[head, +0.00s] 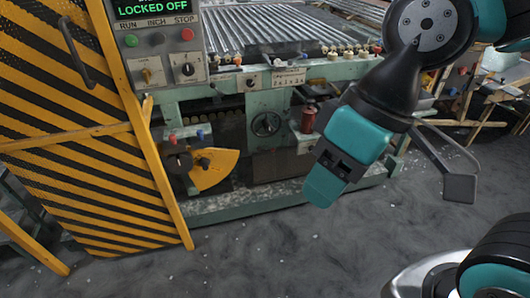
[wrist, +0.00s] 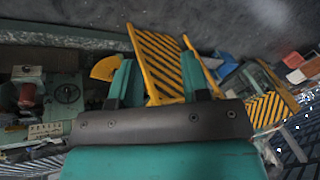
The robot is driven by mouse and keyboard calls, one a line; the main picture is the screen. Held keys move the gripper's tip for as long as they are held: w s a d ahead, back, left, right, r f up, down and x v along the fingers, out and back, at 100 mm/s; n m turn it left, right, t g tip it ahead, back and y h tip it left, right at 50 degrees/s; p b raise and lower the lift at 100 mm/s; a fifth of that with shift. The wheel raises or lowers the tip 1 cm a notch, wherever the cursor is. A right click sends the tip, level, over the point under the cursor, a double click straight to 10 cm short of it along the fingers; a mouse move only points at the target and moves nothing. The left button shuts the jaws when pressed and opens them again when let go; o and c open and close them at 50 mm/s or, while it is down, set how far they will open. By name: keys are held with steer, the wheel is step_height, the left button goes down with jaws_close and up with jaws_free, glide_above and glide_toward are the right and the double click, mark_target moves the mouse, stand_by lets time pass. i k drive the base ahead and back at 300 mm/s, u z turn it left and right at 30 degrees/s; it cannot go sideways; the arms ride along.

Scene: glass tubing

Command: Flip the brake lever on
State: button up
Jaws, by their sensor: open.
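A green machine (head: 300,85) carries a control panel (head: 160,65) whose screen (head: 150,9) reads "LOCKED OFF". Below the panel, a yellow quarter-round plate (head: 215,169) with a dark hub and a small knob (head: 205,162) sits low on the machine's front. It may be the brake lever's plate; I cannot tell which part is the lever. My gripper (head: 327,186) points down in front of the machine, to the right of the plate and apart from it. In the wrist view its two teal fingers (wrist: 158,72) are spread and empty. The yellow plate (wrist: 105,68) shows left of them.
A yellow-and-black striped guard (head: 75,120) stands left of the plate. A red bottle (head: 309,115) stands on a ledge, and a handwheel (head: 267,123) is on the machine's front. The grey floor (head: 270,250) before the machine is clear.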

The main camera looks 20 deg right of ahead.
mark_target(259, 150)
steer(key=k, duration=0.6)
steer(key=z, duration=0.6)
steer(key=i, duration=1.5)
steer(key=u, duration=0.15)
